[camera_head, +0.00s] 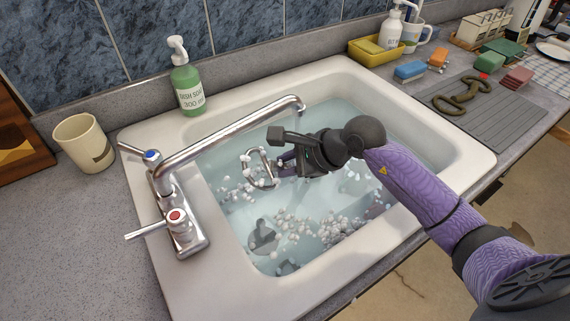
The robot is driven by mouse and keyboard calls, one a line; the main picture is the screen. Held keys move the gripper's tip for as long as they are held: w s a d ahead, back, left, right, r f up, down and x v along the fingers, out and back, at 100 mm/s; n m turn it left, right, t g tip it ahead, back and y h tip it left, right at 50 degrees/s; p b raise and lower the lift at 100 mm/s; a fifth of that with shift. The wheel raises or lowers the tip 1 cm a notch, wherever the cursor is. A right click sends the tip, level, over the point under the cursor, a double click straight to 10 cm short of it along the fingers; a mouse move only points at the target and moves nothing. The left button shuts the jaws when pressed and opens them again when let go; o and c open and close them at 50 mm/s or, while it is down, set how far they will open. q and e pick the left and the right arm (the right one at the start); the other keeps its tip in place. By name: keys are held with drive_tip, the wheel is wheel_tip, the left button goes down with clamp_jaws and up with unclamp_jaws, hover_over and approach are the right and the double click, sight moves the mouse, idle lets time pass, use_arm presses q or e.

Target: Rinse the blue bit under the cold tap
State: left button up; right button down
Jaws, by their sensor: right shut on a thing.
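My right gripper (283,152) reaches in from the right over the sink, below and beside the tap's spout. It is shut on a bit, whose silvery ring (260,168) sticks out to the left, close to the water. The jaws hide most of the bit, so its blue part is hard to make out. The tap (222,134) has a blue-marked cold handle (152,156) and a red-marked hot handle (176,216). I see no clear stream from the spout. My left gripper is out of view.
The white sink (458,151) holds water with foam and sunken items. A green soap bottle (187,80) and a beige cup (84,142) stand by it. An olive bit (462,95) lies on the grey drying mat (505,113), near sponges.

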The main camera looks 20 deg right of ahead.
sight(275, 168)
drive_tip(key=shift+s+a+p, duration=0.15)
drive_tip(key=shift+a+p, duration=0.1)
drive_tip(key=shift+a, duration=0.65)
drive_tip(key=shift+s+a+p, duration=0.1)
drive_tip(key=shift+a+p, duration=0.15)
drive_tip(key=shift+a, duration=0.65)
drive_tip(key=shift+w, duration=0.1)
drive_tip(key=shift+w+d+f+b, duration=0.1)
drive_tip(key=shift+w+d+b, duration=0.2)
drive_tip(key=shift+b, duration=0.1)
drive_tip(key=shift+w+d+b, duration=0.45)
drive_tip(key=shift+w, duration=0.15)
drive_tip(key=shift+s, duration=0.1)
drive_tip(key=shift+s+d+p, duration=0.15)
drive_tip(key=shift+s+p, duration=0.2)
drive_tip(key=shift+s, duration=0.5)
drive_tip(key=shift+s+d+p, duration=0.1)
drive_tip(key=shift+s+p, duration=0.2)
drive_tip(key=shift+s, duration=0.55)
drive_tip(key=shift+w, duration=0.1)
drive_tip(key=shift+w+a+b, duration=0.15)
drive_tip(key=shift+w+b, duration=0.4)
drive_tip(key=shift+w, duration=0.3)
